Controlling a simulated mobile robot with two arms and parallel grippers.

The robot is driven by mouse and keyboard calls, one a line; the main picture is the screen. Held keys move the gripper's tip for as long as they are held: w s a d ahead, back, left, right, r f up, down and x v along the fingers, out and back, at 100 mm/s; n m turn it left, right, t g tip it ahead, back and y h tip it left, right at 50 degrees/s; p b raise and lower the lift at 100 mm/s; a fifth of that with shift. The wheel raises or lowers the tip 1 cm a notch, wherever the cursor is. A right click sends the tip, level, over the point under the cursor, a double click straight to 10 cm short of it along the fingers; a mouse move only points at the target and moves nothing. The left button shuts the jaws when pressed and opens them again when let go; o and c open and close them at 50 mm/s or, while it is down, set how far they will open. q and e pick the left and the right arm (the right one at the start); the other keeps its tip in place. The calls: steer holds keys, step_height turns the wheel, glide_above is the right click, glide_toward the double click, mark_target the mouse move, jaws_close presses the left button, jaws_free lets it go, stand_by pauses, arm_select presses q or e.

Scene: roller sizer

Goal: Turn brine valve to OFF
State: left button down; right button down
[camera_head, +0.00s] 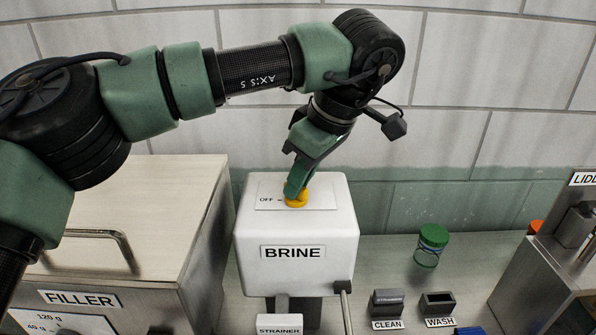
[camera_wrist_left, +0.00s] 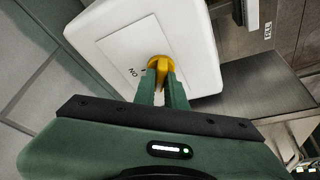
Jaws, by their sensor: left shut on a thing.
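The white brine box (camera_head: 297,262) stands in the middle of the head view, with a BRINE label on its front. Its yellow valve knob (camera_head: 297,203) sits on a plate on top, with an OFF mark to its left. My left gripper (camera_head: 296,192) reaches down from above and is shut on the knob. In the left wrist view the two green fingers (camera_wrist_left: 163,85) hold the yellow knob (camera_wrist_left: 157,64) on the white box (camera_wrist_left: 198,50). The fingers hide part of the knob, so I cannot tell exactly where it points. My right gripper is not in view.
The steel filler machine (camera_head: 150,215) stands left of the brine box. A jar with a green lid (camera_head: 432,240), a CLEAN holder (camera_head: 387,303) and a WASH holder (camera_head: 438,304) are to the right. The lidding machine (camera_head: 560,255) stands at the far right. A tiled wall is behind.

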arm_select(q)
steer(key=n+g+p, duration=0.1)
steer(key=n+p, duration=0.1)
steer(key=n, duration=0.1)
steer(key=shift+w+d+r, duration=0.1)
steer(key=shift+r, duration=0.05)
steer(key=shift+n+g+y+p, duration=0.3)
steer(key=shift+n+g+p, duration=0.3)
steer(key=shift+n, duration=0.7)
steer(key=c, duration=1.5)
jaws_free()
steer(key=shift+o, duration=0.2)
